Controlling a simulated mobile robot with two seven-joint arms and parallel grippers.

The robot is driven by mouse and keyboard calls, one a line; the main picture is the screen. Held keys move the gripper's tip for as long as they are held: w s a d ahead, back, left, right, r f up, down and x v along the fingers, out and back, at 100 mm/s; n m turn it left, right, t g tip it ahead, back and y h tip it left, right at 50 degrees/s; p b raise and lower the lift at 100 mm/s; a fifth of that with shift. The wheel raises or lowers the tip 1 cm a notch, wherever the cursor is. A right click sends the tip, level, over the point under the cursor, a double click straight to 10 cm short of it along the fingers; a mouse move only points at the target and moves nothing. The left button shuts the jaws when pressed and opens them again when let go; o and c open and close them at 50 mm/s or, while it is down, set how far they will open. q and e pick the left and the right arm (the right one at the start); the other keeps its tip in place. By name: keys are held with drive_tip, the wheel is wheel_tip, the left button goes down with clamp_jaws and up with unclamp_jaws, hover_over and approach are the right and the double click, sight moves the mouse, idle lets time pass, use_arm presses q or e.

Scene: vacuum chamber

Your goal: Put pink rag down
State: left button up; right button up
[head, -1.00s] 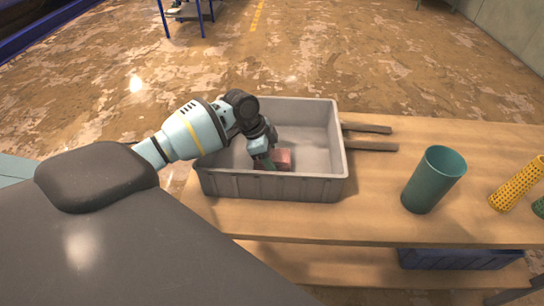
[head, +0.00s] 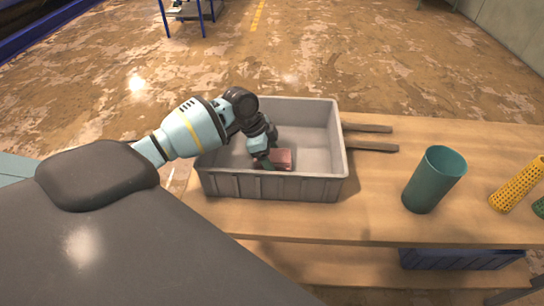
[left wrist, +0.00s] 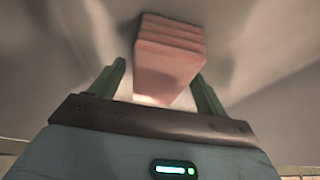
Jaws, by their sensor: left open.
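The pink rag (head: 283,159) lies inside the grey bin (head: 275,187), near its front wall. It looks like a folded block with layers. My left gripper (head: 263,163) reaches down into the bin at the rag's left side. In the left wrist view the rag (left wrist: 170,55) is ahead, between the two green fingers of the gripper (left wrist: 160,85). The fingers are open, with a gap on both sides of the rag. My right gripper is not in view.
The bin stands at the left end of a wooden table (head: 385,220). Two dark bars (head: 370,147) lie right of the bin. A green cup (head: 434,180) and a yellow perforated cylinder (head: 518,184) stand farther right. A blue crate (head: 460,259) is below the tabletop.

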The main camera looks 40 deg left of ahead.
use_arm(q)
drive_tip(key=v, duration=1.1)
drive_tip(key=shift+r+p, duration=0.2)
drive_tip(key=shift+p, duration=0.15)
